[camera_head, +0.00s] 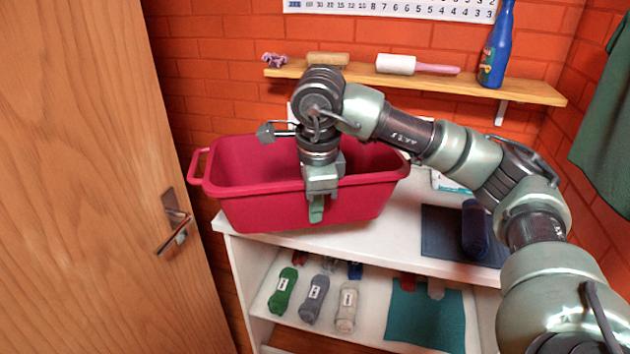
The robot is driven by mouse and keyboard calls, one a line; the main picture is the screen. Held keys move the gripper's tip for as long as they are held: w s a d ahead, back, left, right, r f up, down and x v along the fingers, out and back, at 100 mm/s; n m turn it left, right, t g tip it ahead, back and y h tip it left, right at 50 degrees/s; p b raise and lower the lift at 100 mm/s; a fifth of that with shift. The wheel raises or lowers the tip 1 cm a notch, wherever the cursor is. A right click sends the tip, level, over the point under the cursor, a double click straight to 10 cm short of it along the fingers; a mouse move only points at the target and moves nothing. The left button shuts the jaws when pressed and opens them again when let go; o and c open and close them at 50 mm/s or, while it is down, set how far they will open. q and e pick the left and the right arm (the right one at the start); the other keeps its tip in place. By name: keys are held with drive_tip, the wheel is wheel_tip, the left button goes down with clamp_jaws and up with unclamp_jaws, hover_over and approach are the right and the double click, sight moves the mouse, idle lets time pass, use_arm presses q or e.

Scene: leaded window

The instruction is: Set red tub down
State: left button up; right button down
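The red tub (262,207), pinkish red with a handle at its left end, is at the left end of the white shelf unit's top (370,236). It looks upright and close to level; I cannot tell whether its base touches the top. My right gripper (316,208) points down at the tub's near wall, about midway along it. One greenish finger shows outside the wall, below the rim, and the other finger is hidden. The gripper appears shut on the near rim. My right arm crosses over the tub's right part and hides some of its inside. My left gripper is not in view.
A wooden door (85,150) with a metal handle stands close on the left. A dark blue cloth (440,232) lies on the top at right. Rolled items (313,298) lie below.

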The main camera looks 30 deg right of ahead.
drive_tip(key=s+a+f+n+y, duration=0.1)
drive_tip(key=s+a+f+n, duration=0.3)
drive_tip(key=f+n, duration=0.3)
drive_tip(key=s+a+f+n+g+y, duration=0.1)
drive_tip(key=s+a+f+n, duration=0.3)
drive_tip(key=s+f+n, duration=0.3)
drive_tip(key=s+a+f+n, duration=0.4)
drive_tip(key=f+n, duration=0.5)
drive_tip(key=f, duration=0.3)
drive_tip(key=shift+s+g+y, duration=0.3)
drive_tip(key=shift+s+y, duration=0.1)
drive_tip(key=shift+s, duration=0.35)
